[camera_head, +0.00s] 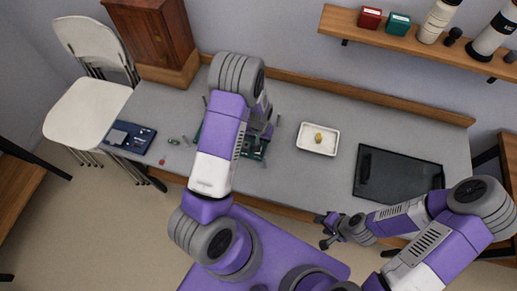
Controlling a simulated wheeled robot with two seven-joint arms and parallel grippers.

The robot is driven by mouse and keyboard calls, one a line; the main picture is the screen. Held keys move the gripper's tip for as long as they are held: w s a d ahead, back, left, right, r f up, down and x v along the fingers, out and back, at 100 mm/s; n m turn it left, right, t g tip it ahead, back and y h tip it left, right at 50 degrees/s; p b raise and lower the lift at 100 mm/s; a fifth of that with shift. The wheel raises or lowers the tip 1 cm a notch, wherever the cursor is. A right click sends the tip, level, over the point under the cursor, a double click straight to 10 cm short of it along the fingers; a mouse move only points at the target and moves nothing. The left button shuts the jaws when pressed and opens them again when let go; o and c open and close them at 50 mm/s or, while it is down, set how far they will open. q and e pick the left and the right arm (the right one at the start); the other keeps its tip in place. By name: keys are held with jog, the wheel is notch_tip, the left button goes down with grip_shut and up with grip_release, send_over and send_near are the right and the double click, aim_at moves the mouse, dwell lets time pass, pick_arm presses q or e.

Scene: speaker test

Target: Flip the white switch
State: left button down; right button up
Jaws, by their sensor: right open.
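I cannot make out a white switch; it may be too small or hidden behind my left arm. A green circuit board (257,151) lies on the grey table, mostly covered by my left arm. My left gripper (266,122) is over the board, pointing down; its fingertips are too hidden to tell whether it is open. My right gripper (326,231) is open and empty, in front of the table's front edge and apart from everything on the table.
On the grey table (285,178) are a dark blue board (141,143), small loose parts (174,141), a white tray (304,138) holding a yellowish lump (318,137), and a black panel (398,176). A wooden cabinet (150,32) and shelf (385,36) stand behind. White chairs (82,112) stand left.

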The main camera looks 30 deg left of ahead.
pick_arm(q)
jog(key=shift+f+b, duration=0.75)
jog(key=shift+f, duration=0.2)
dwell(0.6)
jog(key=shift+r+p, duration=2.6)
jog(key=shift+r, duration=1)
jog(key=shift+f, duration=0.1)
